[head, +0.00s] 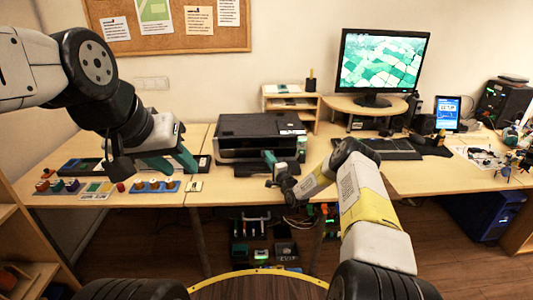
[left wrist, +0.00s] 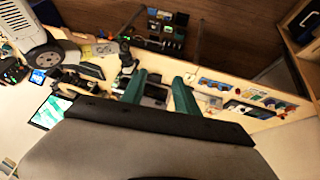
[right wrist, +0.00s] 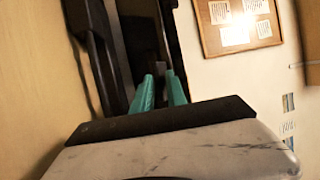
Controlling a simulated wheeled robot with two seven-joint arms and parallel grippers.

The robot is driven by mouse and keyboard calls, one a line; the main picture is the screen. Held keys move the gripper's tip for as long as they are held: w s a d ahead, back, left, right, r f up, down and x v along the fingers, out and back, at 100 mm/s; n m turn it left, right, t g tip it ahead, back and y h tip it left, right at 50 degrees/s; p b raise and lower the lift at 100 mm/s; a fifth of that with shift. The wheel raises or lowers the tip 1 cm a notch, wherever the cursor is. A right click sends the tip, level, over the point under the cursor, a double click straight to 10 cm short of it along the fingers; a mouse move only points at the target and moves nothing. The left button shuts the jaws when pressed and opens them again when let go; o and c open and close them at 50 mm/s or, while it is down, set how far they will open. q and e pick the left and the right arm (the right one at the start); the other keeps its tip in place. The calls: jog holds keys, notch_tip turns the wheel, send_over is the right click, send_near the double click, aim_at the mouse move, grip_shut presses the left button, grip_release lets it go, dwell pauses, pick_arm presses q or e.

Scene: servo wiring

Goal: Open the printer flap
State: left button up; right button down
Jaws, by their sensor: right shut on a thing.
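The black printer (head: 250,128) stands on the desk in the middle of the head view. My right gripper (head: 268,157) is at the printer's lower front, to the right of its middle. In the right wrist view its green fingers (right wrist: 160,78) are close together against the dark printer front (right wrist: 148,40), shut on what looks like the flap's edge. The flap's outline and how far it is open cannot be told. My left gripper (head: 180,162) hangs above the left part of the desk. Its fingers (left wrist: 158,80) are apart and empty in the left wrist view.
Left of the printer lie trays and small coloured parts (head: 150,186). A small shelf (head: 291,103) stands behind the printer's right side. A monitor (head: 383,62) and keyboard (head: 392,148) are to the right. The desk strip in front of the printer (head: 228,188) is mostly clear.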

pick_arm(q)
jog(key=shift+w, duration=0.15)
jog(key=c, duration=0.6)
jog(key=shift+n+h, duration=0.3)
jog(key=shift+n, duration=0.5)
jog(key=w, duration=0.5)
jog(key=w+d, duration=0.1)
jog(key=w, duration=0.9)
jog(key=shift+d+r, duration=0.2)
jog(key=shift+d, duration=0.05)
grip_shut()
jog(key=m+t+y, duration=0.1)
jog(key=t+y, duration=0.2)
jog(key=t, duration=0.1)
send_over(267, 149)
jog(key=s, duration=0.8)
notch_tip(267, 149, down, 22)
jog(key=x, duration=1)
jog(key=shift+w+d+f, duration=0.15)
jog(key=shift+w+f, duration=0.05)
